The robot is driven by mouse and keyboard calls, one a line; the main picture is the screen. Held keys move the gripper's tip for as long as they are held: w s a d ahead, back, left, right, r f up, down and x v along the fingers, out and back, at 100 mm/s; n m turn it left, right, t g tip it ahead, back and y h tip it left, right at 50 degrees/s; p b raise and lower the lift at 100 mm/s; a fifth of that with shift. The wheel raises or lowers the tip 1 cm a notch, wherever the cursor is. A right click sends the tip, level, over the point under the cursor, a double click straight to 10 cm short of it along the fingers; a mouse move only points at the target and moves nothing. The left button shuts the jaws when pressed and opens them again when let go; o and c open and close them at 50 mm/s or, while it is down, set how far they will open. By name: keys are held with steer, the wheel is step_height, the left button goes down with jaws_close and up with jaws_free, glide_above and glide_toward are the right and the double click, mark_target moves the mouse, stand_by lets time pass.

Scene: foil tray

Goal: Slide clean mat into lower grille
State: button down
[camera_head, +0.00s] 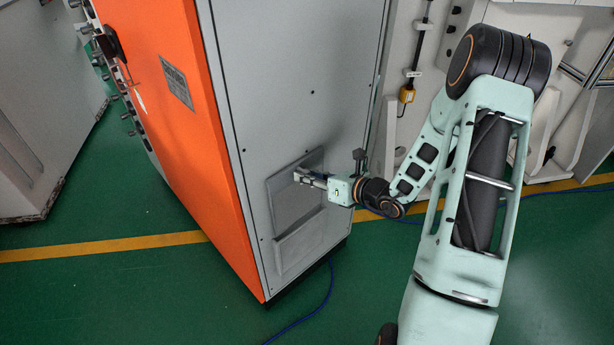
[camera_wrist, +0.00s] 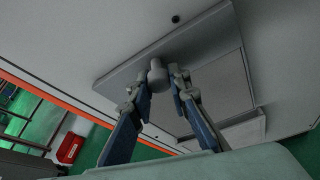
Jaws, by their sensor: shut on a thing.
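Two grey rectangular panels are on the cabinet's grey side, the upper grille (camera_head: 288,207) above the lower grille (camera_head: 300,246). My gripper (camera_head: 302,176) is at the upper one, near its top edge. In the wrist view, my gripper's fingers (camera_wrist: 160,82) are shut on a stubby grey knob (camera_wrist: 157,72). The knob stands in front of the upper panel (camera_wrist: 215,88), just under a raised top edge. The lower panel (camera_wrist: 243,132) shows partly beyond it. I cannot make out a clean mat apart from these panels.
The tall cabinet (camera_head: 300,75) has an orange face (camera_head: 185,135) on the left. Green floor (camera_head: 130,290) with a yellow line is open in front. A blue cable (camera_head: 328,290) lies by the cabinet's base. White machinery (camera_head: 545,120) stands behind my arm.

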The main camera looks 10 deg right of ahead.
mark_target(297, 183)
steer(key=shift+f, duration=0.25)
steer(key=shift+f+b, duration=1.6)
steer(key=shift+f, duration=0.15)
steer(key=shift+f+b, duration=8)
steer(key=shift+f, duration=2.05)
steer(key=c, duration=1.7)
jaws_free()
steer(key=shift+c, duration=0.2)
